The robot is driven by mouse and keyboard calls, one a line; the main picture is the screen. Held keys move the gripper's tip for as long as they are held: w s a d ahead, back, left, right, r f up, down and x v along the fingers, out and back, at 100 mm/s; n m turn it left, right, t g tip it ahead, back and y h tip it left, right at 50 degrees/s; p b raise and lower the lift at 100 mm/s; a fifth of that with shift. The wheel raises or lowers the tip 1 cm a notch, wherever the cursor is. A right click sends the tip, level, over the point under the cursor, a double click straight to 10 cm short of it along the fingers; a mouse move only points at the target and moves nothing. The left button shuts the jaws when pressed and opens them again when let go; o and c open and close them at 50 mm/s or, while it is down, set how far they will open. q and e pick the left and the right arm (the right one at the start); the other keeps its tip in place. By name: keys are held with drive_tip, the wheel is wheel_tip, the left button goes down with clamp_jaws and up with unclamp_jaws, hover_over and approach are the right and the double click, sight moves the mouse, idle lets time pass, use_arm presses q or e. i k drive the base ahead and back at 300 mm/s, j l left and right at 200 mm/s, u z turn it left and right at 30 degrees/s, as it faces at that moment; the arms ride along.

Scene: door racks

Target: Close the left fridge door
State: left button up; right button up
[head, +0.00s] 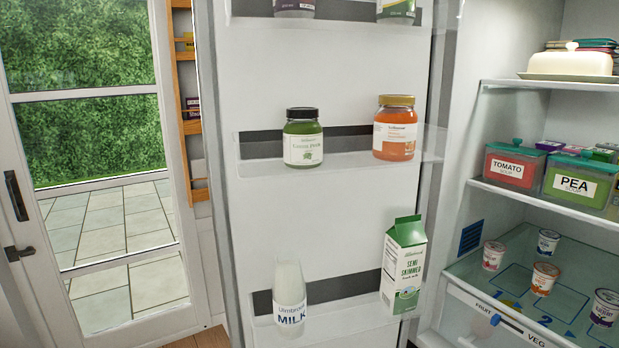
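The left fridge door (350,222) stands open in the middle of the head view, with its inner side facing me. Its racks hold a green jar (303,145), an orange jar (395,135), a milk bottle (289,300) and a green and white milk carton (404,265). Two more jars on the top rack are cut off by the upper edge. The open fridge interior (475,150) shows to the right of the door. Neither of my grippers is in view.
Inside the fridge are a butter dish (570,63), tomato (511,168) and pea (578,187) containers and several small pots on the lower shelf. A glazed door (98,190) and a wooden wall rack (187,110) stand at the left.

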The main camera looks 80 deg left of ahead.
sight(253, 64)
drive_tip(key=k+j, duration=0.2)
drive_tip(key=j, duration=0.25)
drive_tip(key=k+j+z, duration=0.15)
drive_tip(key=j, duration=0.35)
drive_tip(key=k+j, duration=0.25)
drive_tip(key=j, duration=0.2)
drive_tip(key=k+j+z, duration=0.1)
drive_tip(key=k+j, duration=0.15)
drive_tip(key=j, duration=0.2)
drive_tip(key=k+j+z, duration=0.1)
drive_tip(key=j, duration=0.35)
drive_tip(key=k+j+z, duration=0.1)
drive_tip(key=j, duration=1.35)
